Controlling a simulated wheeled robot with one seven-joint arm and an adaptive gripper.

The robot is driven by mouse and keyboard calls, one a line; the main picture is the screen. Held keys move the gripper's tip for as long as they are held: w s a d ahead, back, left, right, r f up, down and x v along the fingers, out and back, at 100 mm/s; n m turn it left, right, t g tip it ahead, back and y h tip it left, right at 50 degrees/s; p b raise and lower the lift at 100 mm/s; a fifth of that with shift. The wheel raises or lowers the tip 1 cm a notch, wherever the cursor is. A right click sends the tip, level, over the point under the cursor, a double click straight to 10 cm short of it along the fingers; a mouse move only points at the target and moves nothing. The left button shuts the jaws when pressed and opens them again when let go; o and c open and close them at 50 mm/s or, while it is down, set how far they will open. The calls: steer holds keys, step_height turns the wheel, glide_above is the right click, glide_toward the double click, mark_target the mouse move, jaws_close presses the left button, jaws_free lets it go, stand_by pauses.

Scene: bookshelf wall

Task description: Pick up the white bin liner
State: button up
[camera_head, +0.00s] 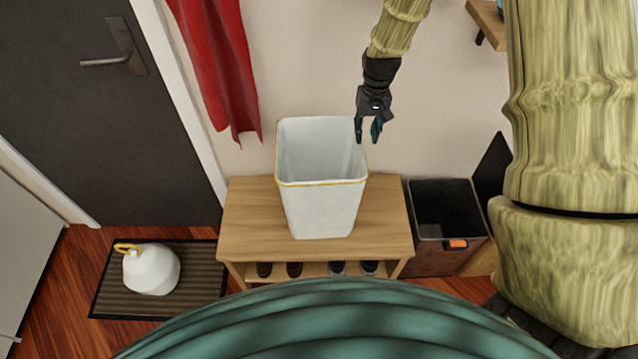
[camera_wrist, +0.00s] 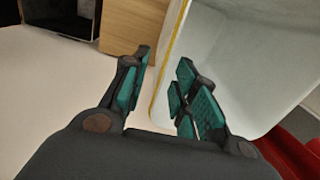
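The white bin liner (camera_head: 322,208) stands upright and open-topped on the wooden bench, with a yellow band along its rim. My gripper (camera_head: 367,131) is at its back right rim, fingers pointing down. In the wrist view the gripper (camera_wrist: 165,92) is open, with its teal-padded fingers apart. The yellow-edged rim of the liner (camera_wrist: 235,60) passes between them, one finger on the outer side and the other over the inner side. I cannot tell whether either finger touches the wall.
The wooden bench (camera_head: 250,215) holds shoes on its lower shelf. An open dark bin (camera_head: 445,210) stands to its right. A white tied bag (camera_head: 152,270) with a yellow loop lies on the doormat (camera_head: 205,262). A red cloth (camera_head: 217,60) hangs behind, left of the liner.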

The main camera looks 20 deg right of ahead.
mark_target(359, 152)
steer(key=f, duration=0.3)
steer(key=shift+w+a+f+p, duration=0.3)
steer(key=shift+a+f+p, duration=0.05)
steer(key=shift+f, duration=0.05)
steer(key=shift+s+f, duration=0.15)
steer(key=shift+f, duration=0.1)
steer(key=shift+a+f+p, duration=0.15)
steer(key=shift+f+p, duration=0.85)
steer(key=shift+f, duration=1.5)
jaws_close()
